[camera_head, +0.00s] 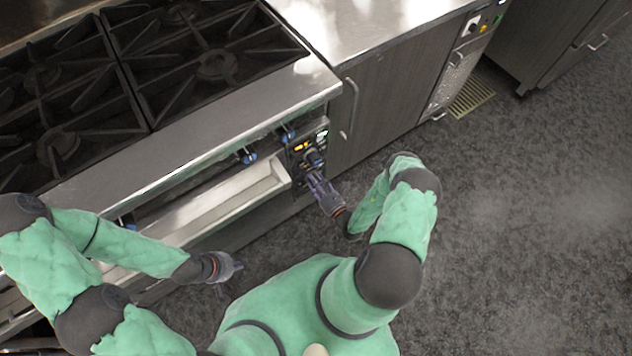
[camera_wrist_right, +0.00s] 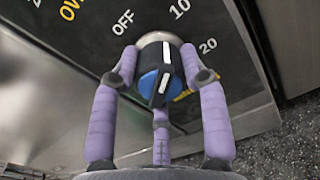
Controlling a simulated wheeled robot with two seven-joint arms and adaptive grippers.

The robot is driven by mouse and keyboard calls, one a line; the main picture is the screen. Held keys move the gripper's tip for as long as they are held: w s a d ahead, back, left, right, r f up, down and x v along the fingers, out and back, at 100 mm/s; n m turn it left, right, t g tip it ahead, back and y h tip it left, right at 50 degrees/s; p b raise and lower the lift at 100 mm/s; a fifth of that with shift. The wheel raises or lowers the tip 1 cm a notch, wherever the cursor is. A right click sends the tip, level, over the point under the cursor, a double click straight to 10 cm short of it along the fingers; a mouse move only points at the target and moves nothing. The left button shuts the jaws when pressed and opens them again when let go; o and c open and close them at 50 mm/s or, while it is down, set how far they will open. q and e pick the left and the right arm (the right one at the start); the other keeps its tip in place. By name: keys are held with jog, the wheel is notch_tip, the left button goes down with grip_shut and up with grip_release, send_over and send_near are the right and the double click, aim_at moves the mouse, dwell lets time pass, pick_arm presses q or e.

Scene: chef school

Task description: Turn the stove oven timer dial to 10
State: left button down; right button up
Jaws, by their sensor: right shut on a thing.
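The oven timer dial (camera_wrist_right: 160,72) is a black knob with a blue face and a white pointer line in the right wrist view. Its panel (camera_wrist_right: 95,18) carries the marks OFF, 10 and 20. The pointer line lies between OFF and 10 in the picture, pointing up. My right gripper (camera_wrist_right: 160,80) is shut on the dial, with fingers on both sides and one below. In the head view my right gripper (camera_head: 314,178) reaches the control panel (camera_head: 307,146) at the stove's right end. My left gripper (camera_head: 226,267) hangs empty in front of the stove; its fingers look apart.
The stove top (camera_head: 150,80) has black grates over several burners. Blue-tipped knobs (camera_head: 247,155) line its front, above a steel ledge (camera_head: 215,205). A steel counter (camera_head: 365,25) with dark cabinets (camera_head: 395,95) stands to the right. The grey floor at the right is clear.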

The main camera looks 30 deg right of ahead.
jog(key=shift+r+m, duration=0.1)
jog(key=shift+m, duration=0.4)
jog(key=o, duration=1.1)
jog(key=shift+o, duration=0.2)
jog(key=s+d, duration=0.1)
jog(key=s, duration=1.1)
jog(key=shift+w, duration=0.1)
